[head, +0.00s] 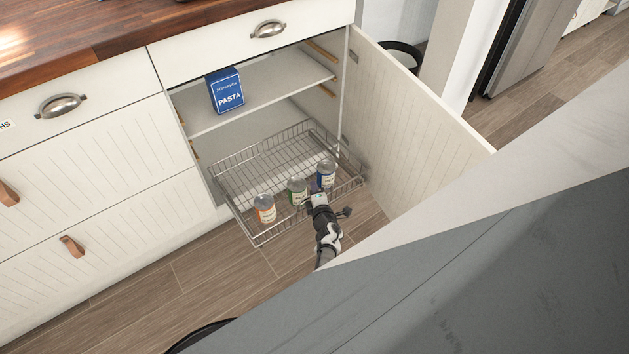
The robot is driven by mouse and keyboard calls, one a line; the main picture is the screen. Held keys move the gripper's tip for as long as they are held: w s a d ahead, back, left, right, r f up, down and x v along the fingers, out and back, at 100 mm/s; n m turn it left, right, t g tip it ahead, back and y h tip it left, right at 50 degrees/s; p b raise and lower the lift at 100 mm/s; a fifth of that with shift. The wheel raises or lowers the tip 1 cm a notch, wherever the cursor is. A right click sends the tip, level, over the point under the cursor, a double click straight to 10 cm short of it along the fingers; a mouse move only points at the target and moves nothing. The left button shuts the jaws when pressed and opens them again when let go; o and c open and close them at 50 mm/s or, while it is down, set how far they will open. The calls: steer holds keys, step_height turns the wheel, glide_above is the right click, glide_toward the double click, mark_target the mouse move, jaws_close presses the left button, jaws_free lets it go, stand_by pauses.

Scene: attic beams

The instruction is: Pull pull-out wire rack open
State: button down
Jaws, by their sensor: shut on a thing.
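The pull-out wire rack (255,170) is a silver wire basket low in the open white cabinet. It extends out past the cabinet front, over the wooden floor. Several cans stand in it near its front: an orange-labelled can (265,209), a green-labelled can (298,191) and a blue-labelled can (326,174). My gripper (318,199) is at the rack's front edge, just in front of the green and blue cans. It is shut on the rack's front, though the fingers hide the exact contact point.
The cabinet door (410,130) stands open to the right of the rack. A blue pasta box (226,91) sits on the upper shelf (275,90). Closed drawers (85,140) are to the left. A large grey surface fills the lower right.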

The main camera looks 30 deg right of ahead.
steer(key=c, duration=1.5)
jaws_free()
steer(key=shift+c, duration=0.2)
